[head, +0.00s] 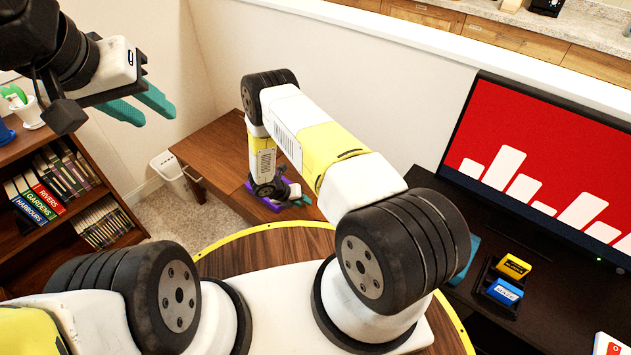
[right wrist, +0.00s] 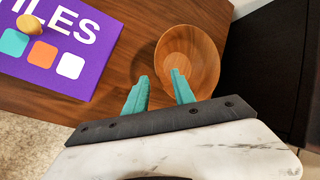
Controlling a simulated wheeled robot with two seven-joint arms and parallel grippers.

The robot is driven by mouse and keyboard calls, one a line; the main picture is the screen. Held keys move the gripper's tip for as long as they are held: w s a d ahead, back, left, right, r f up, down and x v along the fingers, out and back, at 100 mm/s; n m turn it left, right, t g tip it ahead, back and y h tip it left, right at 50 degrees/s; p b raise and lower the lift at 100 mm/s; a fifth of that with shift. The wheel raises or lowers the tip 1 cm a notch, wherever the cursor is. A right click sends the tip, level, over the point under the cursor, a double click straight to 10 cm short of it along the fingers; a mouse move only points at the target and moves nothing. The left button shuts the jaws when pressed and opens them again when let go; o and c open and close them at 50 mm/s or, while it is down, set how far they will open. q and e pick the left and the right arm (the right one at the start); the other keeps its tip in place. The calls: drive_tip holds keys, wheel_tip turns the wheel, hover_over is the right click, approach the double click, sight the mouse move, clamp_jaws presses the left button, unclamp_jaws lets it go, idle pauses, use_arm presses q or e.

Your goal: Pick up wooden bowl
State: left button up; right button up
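The round wooden bowl (right wrist: 200,52) sits on the brown wooden table in the right wrist view. It cannot be made out in the head view, where my right arm blocks that area. My right gripper (right wrist: 159,77) is open, with its teal fingers apart. Its right finger overlaps the inside of the bowl in the picture and its left finger is just outside the rim on the left. I cannot tell whether they touch it. My left gripper (head: 152,112) is raised at the upper left of the head view, fingers apart and empty.
A purple book (right wrist: 62,45) with a small tan object (right wrist: 29,25) on it lies left of the bowl. In the head view are a wooden table (head: 215,150), a white bin (head: 170,172), a bookshelf (head: 125,215) and a monitor (head: 545,150) at right.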

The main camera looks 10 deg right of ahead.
sight(313, 210)
drive_tip(key=x, duration=0.5)
drive_tip(key=shift+w+d+f, duration=0.15)
drive_tip(key=shift+d+f, duration=0.05)
drive_tip(key=shift+f, duration=0.05)
clamp_jaws()
idle(1.2)
